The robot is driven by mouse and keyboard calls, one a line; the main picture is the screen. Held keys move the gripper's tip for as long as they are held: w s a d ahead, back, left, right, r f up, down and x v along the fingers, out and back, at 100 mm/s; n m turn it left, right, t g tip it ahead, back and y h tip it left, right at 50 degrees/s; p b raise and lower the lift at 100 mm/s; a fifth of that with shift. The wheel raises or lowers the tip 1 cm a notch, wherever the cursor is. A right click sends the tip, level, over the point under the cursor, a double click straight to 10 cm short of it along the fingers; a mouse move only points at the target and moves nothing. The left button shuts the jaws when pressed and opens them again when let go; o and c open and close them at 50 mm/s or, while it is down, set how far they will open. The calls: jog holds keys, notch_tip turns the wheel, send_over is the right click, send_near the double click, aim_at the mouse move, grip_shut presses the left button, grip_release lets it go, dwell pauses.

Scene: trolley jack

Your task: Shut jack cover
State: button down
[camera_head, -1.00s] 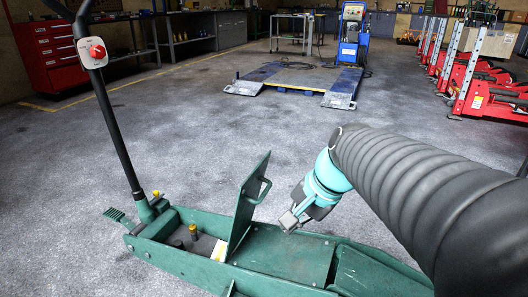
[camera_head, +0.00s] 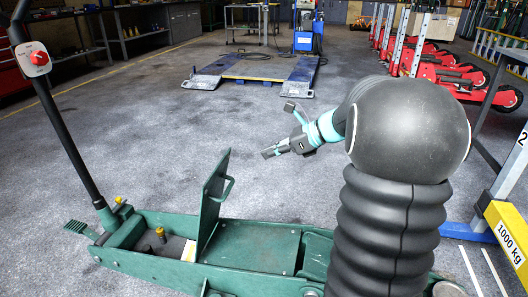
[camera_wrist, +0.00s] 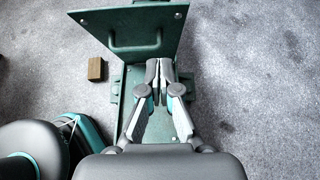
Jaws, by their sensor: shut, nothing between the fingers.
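The green trolley jack (camera_head: 262,250) lies across the lower part of the head view. Its cover (camera_head: 212,200) stands raised, close to upright, and the compartment to its left (camera_head: 165,243) is open. The cover has a bar handle (camera_head: 226,188) on its right face. In the wrist view the cover (camera_wrist: 130,20) fills the top, with the handle (camera_wrist: 133,48) facing me. My gripper (camera_head: 268,153) is shut and empty, right of the cover and above the jack. It also shows in the wrist view (camera_wrist: 158,64), below the cover's handle; I cannot tell whether it touches anything.
The jack's long lever (camera_head: 55,120) with a red knob rises at left. A small brown block (camera_wrist: 96,68) lies on the floor beside the jack. A yellow 1000 kg beam (camera_head: 508,235) stands at right. A blue lift platform (camera_head: 255,70) is farther back. Floor between is clear.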

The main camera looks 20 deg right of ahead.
aim_at(225, 160)
jog(key=x, duration=0.3)
jog(key=r+b+x, duration=0.1)
jog(key=x, duration=0.5)
jog(key=shift+w+a+r+b, duration=0.1)
jog(key=shift+w+a+b, duration=0.25)
jog(key=shift+a, duration=0.3)
jog(key=shift+w+a+r, duration=0.2)
jog(key=shift+w+a, duration=0.25)
jog(key=shift+a, duration=0.05)
jog(key=shift+r, duration=0.1)
